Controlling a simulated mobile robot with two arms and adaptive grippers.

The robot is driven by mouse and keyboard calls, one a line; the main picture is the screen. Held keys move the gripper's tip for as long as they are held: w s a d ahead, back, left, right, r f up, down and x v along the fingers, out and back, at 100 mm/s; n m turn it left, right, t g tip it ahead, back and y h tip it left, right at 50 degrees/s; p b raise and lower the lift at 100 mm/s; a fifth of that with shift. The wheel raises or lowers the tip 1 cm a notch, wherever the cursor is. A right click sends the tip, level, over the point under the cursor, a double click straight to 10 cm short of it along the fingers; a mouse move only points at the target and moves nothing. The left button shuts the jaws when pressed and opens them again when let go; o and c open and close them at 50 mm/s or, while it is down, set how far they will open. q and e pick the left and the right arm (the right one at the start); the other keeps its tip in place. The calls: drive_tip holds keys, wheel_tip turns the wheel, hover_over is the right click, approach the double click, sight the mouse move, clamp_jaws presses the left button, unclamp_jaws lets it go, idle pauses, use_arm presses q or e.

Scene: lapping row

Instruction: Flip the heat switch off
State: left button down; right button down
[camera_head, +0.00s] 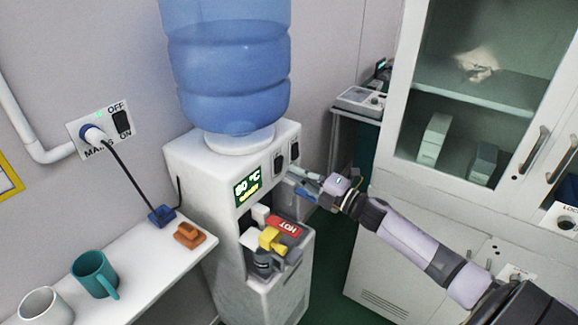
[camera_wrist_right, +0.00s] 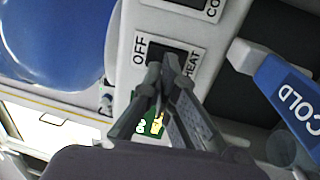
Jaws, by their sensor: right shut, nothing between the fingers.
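The white water dispenser (camera_head: 200,165) has two dark rocker switches on its front, right of its lit display (camera_head: 247,187). The heat switch (camera_head: 278,163) is the one nearer the display. In the right wrist view its panel has OFF and HEAT labels (camera_wrist_right: 190,62), and the dark rocker is partly hidden behind my fingers. My right gripper (camera_head: 291,173) is shut and empty, with its fingertips (camera_wrist_right: 166,66) close in front of that switch. I cannot tell whether they touch it. My left gripper is not in view.
The blue bottle (camera_head: 228,70) stands on the dispenser. Below are a red HOT lever (camera_head: 286,228) and a yellow part (camera_head: 271,239); the blue COLD lever (camera_wrist_right: 290,95) is beside my gripper. A wall outlet (camera_head: 122,122), shelf with mugs (camera_head: 93,272) and cabinet (camera_head: 400,210) flank the dispenser.

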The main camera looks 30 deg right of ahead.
sight(281, 162)
drive_tip(key=shift+x, duration=1.25)
drive_tip(key=shift+w+a+r, duration=0.15)
drive_tip(key=shift+w+r, duration=0.1)
drive_tip(key=shift+r+p, duration=0.4)
drive_tip(key=shift+p, duration=0.45)
drive_tip(key=shift+f, duration=0.15)
